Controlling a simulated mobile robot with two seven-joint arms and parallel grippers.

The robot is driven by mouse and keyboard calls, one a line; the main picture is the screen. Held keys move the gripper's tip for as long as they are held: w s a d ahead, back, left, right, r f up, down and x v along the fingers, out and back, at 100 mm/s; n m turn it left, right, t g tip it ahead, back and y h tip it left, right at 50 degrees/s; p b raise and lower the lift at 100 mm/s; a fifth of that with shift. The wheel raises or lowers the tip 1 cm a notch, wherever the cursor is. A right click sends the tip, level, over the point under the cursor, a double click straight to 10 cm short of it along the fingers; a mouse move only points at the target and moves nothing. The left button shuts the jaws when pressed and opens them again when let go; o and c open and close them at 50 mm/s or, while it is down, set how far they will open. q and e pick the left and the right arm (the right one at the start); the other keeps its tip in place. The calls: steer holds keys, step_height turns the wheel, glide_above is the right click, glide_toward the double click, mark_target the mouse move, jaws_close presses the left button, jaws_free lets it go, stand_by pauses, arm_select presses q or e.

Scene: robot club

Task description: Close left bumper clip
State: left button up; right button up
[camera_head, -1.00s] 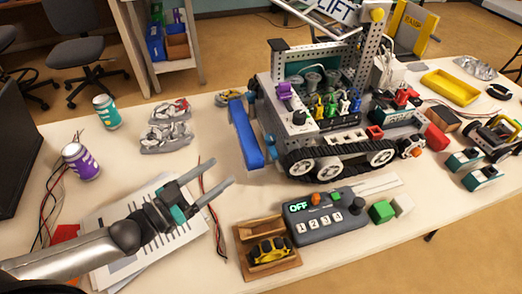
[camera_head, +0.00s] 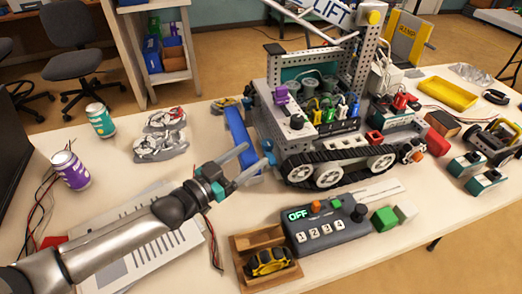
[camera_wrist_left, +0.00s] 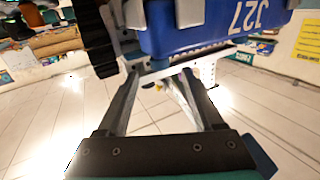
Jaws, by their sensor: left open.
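The long blue bumper (camera_head: 237,130) sits along the left side of the tabletop robot (camera_head: 325,130). In the wrist view the open fingers (camera_wrist_left: 158,84) lie just below the bumper, with nothing visibly gripped. My right gripper is not in view.
A control box (camera_head: 325,225) reading OFF and a wooden tray (camera_head: 240,268) with a yellow-black item stand in front. Two cans (camera_head: 100,121) and clear packs (camera_head: 160,147) are at the left. Papers (camera_head: 150,250) lie under my left arm.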

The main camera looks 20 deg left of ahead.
mark_target(263, 147)
arm_select(q)
steer(key=shift+b+x, duration=0.4)
steer(key=shift+x, duration=1.7)
jaws_close()
